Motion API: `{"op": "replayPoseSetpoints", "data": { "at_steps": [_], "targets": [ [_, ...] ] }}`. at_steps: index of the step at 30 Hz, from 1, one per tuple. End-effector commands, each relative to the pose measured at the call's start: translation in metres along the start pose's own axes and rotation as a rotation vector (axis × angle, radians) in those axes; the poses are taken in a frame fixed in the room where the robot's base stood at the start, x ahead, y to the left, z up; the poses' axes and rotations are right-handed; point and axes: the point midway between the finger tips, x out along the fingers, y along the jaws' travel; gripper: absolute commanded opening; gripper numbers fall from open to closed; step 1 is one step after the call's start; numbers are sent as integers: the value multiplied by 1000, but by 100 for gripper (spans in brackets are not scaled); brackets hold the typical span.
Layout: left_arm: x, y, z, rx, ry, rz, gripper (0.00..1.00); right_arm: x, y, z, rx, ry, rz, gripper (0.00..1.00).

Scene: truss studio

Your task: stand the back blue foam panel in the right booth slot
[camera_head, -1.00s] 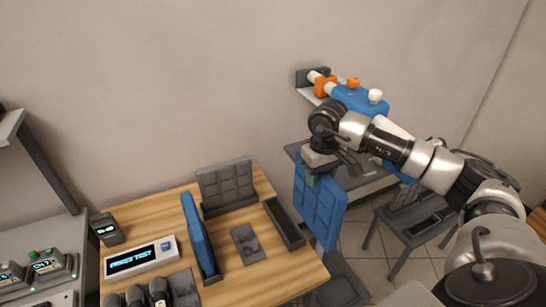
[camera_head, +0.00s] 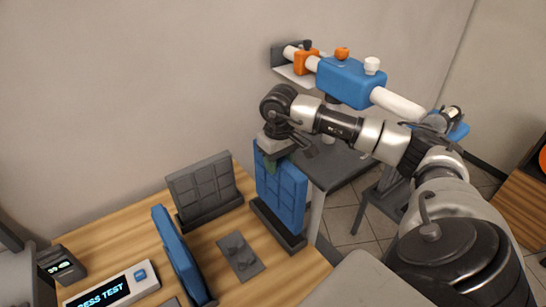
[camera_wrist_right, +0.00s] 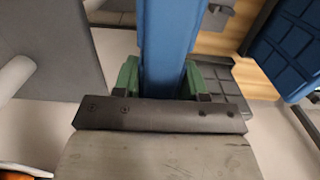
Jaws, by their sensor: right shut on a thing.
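The blue foam panel (camera_head: 281,196) hangs upright from my right gripper (camera_head: 272,160), which is shut on its top edge. The panel's lower edge is at the dark right booth slot (camera_head: 288,236), at the table's right side; I cannot tell whether it is seated or just above. In the right wrist view the panel (camera_wrist_right: 170,40) passes between the green finger pads of my right gripper (camera_wrist_right: 166,78). Another blue panel (camera_head: 180,258) stands at the left of the booth. A grey panel (camera_head: 203,188) stands in the back holder. My left gripper is not in view.
A flat grey pad (camera_head: 240,257) lies between the two blue panels. A tester with a display (camera_head: 110,288) sits at the table's left. A blue and white tube device (camera_head: 345,82) is behind my right arm. Wood surface (camera_head: 270,282) at the front is bare.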

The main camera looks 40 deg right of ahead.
Motion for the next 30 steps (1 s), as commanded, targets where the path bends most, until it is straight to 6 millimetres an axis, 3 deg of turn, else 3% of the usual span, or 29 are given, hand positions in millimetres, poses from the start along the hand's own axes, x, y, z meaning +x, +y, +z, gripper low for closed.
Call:
{"op": "replayPoseSetpoints", "data": {
  "at_steps": [8, 21, 30],
  "targets": [
    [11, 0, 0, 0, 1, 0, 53, 14, 0, 0, 0, 0, 0, 6],
    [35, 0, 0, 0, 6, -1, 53, 57, 0, 0, 0, 0, 0, 6],
    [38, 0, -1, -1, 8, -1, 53, 63, 0, 0, 0, 1, 0, 6]
  ]
}}
